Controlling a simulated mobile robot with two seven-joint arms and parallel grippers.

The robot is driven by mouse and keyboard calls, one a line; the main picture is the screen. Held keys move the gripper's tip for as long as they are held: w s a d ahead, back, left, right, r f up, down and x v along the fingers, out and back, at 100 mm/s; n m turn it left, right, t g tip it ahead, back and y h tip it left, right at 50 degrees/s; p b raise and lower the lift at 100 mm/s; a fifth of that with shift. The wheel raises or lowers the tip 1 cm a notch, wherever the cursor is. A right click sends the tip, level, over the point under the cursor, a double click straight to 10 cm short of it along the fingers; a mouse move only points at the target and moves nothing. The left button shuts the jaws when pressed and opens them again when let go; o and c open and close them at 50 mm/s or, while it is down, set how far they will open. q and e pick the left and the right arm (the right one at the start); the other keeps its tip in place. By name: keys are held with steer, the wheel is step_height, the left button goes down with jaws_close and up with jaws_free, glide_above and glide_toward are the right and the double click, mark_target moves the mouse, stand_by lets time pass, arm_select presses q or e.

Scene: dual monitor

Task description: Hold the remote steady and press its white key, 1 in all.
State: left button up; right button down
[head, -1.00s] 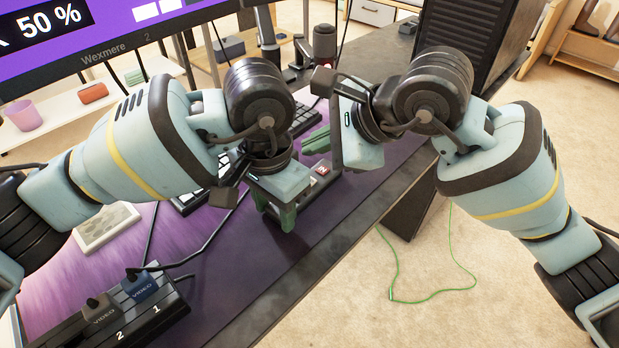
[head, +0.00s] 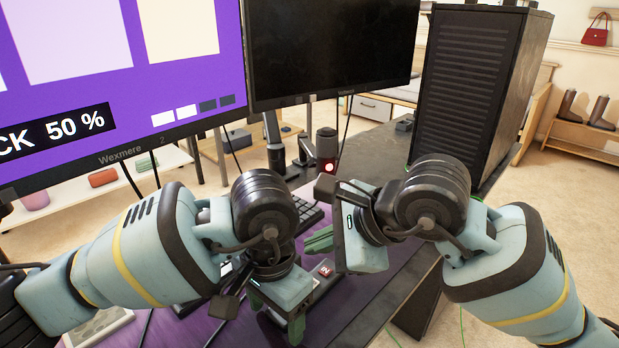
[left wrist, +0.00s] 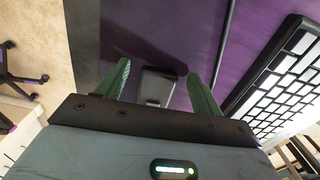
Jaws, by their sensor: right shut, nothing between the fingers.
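The remote (head: 322,271) is a dark slab on the purple desk mat, partly hidden by my left gripper; a red key shows at its far end. In the left wrist view the remote (left wrist: 157,86) looks grey and lies between my left fingers, with gaps on both sides. My left gripper (head: 278,314) is open and points down at it. I cannot make out a white key. My right gripper (head: 319,241) is shut and empty, just beyond the remote's far end and seemingly above the desk.
A keyboard (left wrist: 282,80) lies beside the remote. The left monitor (head: 110,75) is lit purple and reads 50 %; the right monitor (head: 330,45) is black. A dark cylinder with a red light (head: 327,150) and a computer tower (head: 475,85) stand behind.

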arm_select(q)
step_height(320, 180, up, 12)
stand_by(0.8)
